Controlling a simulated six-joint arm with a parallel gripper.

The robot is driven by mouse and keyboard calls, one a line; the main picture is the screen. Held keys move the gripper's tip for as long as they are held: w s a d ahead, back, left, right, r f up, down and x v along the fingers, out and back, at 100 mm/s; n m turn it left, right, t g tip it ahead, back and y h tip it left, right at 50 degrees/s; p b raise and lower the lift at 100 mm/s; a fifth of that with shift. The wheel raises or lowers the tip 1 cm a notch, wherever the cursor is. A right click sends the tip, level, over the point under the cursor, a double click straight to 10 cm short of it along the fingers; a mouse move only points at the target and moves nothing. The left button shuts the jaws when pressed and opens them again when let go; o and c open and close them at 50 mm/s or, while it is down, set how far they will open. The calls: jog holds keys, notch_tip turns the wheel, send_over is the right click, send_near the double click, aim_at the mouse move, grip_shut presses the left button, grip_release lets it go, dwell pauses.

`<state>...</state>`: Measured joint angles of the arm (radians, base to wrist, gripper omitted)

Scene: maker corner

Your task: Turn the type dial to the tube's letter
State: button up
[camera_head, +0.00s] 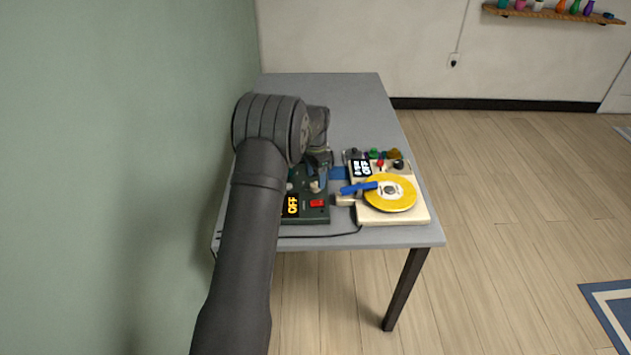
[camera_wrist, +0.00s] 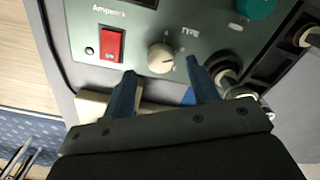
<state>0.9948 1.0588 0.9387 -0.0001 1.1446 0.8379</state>
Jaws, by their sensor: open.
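The cream type dial (camera_wrist: 160,58) sits on the green tester panel (camera_wrist: 70,15), beside the word TYPE. It also shows as a small pale knob in the head view (camera_head: 314,187). My gripper (camera_wrist: 161,67) is open, with one blue finger on each side of the dial. I cannot tell whether the fingers touch it. The letter the dial points to is too small to read. I cannot make out the tube's letter.
The back of the grey table (camera_head: 325,90) is clear.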

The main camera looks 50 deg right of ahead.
aim_at(316, 184)
notch_tip(316, 184, up, 15)
jog(key=shift+f, duration=0.2)
jog(key=shift+f, duration=0.1)
notch_tip(316, 184, down, 17)
jog(key=shift+f, duration=0.15)
dwell(0.7)
